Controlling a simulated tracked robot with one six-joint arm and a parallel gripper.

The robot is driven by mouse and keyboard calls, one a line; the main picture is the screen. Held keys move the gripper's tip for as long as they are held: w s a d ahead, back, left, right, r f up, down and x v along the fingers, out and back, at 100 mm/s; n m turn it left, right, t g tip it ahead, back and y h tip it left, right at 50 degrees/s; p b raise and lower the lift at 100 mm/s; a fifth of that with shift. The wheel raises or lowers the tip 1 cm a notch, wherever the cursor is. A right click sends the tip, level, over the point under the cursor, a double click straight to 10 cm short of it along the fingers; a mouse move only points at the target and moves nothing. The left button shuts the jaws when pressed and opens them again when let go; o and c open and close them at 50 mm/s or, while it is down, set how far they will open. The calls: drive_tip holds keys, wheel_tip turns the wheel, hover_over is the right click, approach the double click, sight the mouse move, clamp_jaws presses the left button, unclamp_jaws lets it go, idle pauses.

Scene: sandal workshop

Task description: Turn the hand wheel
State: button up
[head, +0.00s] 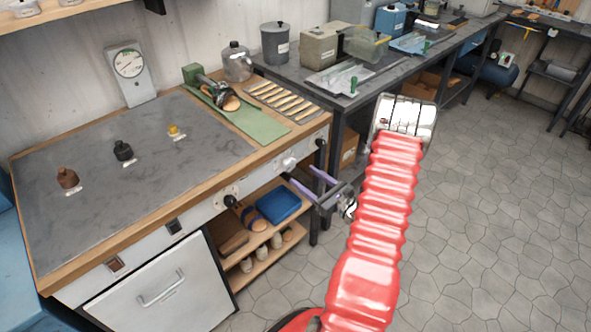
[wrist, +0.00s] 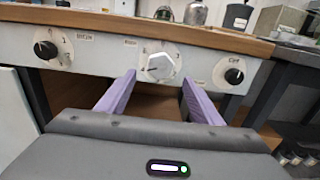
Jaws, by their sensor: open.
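A white faceted knob (wrist: 161,65) sits on a round marked dial at the middle of the bench's front panel in the wrist view. It also shows in the head view (head: 289,162). It is the closest thing to a hand wheel in front of me; no spoked wheel shows. My gripper (wrist: 158,79) is open and empty, its two purple fingers pointing at the panel on either side of the knob, slightly below its centre. In the head view my gripper (head: 300,175) is short of the panel, with a gap before the knob.
A black knob (wrist: 46,50) is left of the white one and another black knob (wrist: 234,76) is right. The wooden bench edge (wrist: 120,22) overhangs above. The tiled floor (head: 490,220) at right is clear.

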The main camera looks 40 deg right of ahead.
sight(291, 167)
drive_tip(key=w, duration=0.6)
drive_tip(key=shift+a, duration=0.1)
drive_tip(key=shift+c, duration=0.5)
drive_tip(key=c, duration=0.9)
